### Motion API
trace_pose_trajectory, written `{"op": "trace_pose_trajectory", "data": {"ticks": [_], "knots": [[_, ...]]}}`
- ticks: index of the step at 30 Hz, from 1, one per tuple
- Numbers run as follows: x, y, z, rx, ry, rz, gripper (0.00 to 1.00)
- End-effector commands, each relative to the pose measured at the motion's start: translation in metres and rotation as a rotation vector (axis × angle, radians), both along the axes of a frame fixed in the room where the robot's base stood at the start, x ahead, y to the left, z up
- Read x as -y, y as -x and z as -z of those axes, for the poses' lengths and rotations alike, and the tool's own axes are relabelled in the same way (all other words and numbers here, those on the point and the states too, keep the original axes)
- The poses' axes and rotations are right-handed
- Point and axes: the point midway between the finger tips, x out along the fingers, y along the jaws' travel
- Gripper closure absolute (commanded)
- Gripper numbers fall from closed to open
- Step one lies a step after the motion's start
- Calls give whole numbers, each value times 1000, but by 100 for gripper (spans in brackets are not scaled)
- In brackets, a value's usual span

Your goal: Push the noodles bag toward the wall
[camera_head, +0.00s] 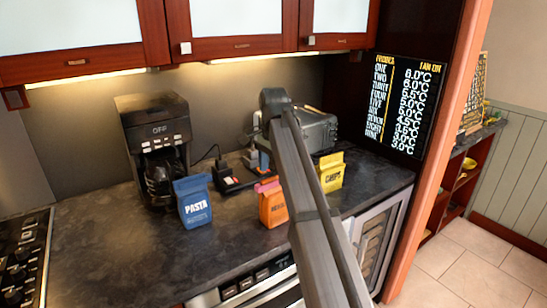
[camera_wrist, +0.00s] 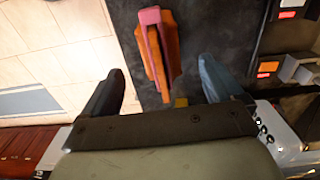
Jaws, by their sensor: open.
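The noodles bag, which I take to be the orange bag with a pink top (camera_head: 271,206), stands on the dark counter; my arm partly covers its right side and its label is only partly readable. In the wrist view the orange bag (camera_wrist: 160,50) is seen from above, ahead of the space between my fingers and not touching either. My gripper (camera_wrist: 163,78) is open, with nothing seen held in it. In the head view my arm crosses the middle and the fingers cannot be made out. The grey back wall (camera_head: 75,125) rises behind the counter.
A blue pasta bag (camera_head: 194,202) stands left of the orange bag, and a yellow chips bag (camera_head: 331,172) right of it. A coffee maker (camera_head: 155,130) and a dark toaster-like appliance (camera_head: 318,130) stand behind. The counter's left front (camera_head: 110,255) is clear. Cabinets hang above.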

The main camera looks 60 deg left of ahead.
Motion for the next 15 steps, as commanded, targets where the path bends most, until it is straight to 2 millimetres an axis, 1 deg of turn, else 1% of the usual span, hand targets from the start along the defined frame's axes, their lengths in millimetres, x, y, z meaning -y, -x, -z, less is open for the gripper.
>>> {"op": "trace_pose_trajectory", "data": {"ticks": [1, 3, 9, 15], "knots": [[1, 1, 10, 0, 1, 0, 6], [1, 0, 21, 0, 1, 0, 6], [1, 0, 49, 0, 0, 0, 6], [0, 0, 66, 0, 0, 0, 6]]}}
